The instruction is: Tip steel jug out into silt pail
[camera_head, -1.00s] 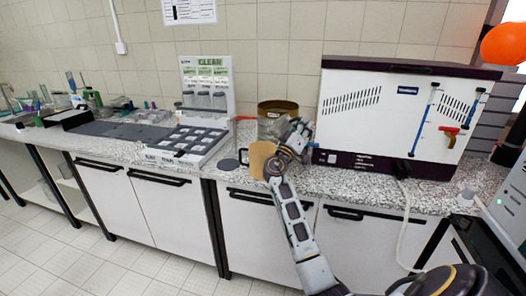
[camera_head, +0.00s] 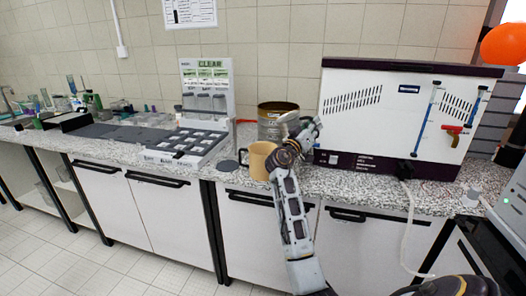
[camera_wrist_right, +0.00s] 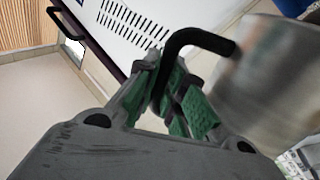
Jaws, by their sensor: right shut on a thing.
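My right gripper (camera_head: 306,132) is above the counter, in front of the white machine. In the right wrist view its green-padded fingers (camera_wrist_right: 180,100) are shut on the black handle of the steel jug (camera_wrist_right: 270,85), whose blurred metal body fills the right side. In the head view the gripper partly hides the area beside a metal vessel (camera_head: 277,107) with a brass-coloured rim; I cannot tell where the jug's outline ends there. A tan vessel (camera_head: 260,160) with a dark side handle stands at the counter's front, left of my wrist. Which vessel is the silt pail is unclear. My left gripper is not in view.
The white machine (camera_head: 395,115) with vent slots closes off the right back. A stand marked CLEAR (camera_head: 210,70) and a tray of dark squares (camera_head: 188,145) are to the left. A dark disc (camera_head: 228,165) lies beside the tan vessel. A wall is behind.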

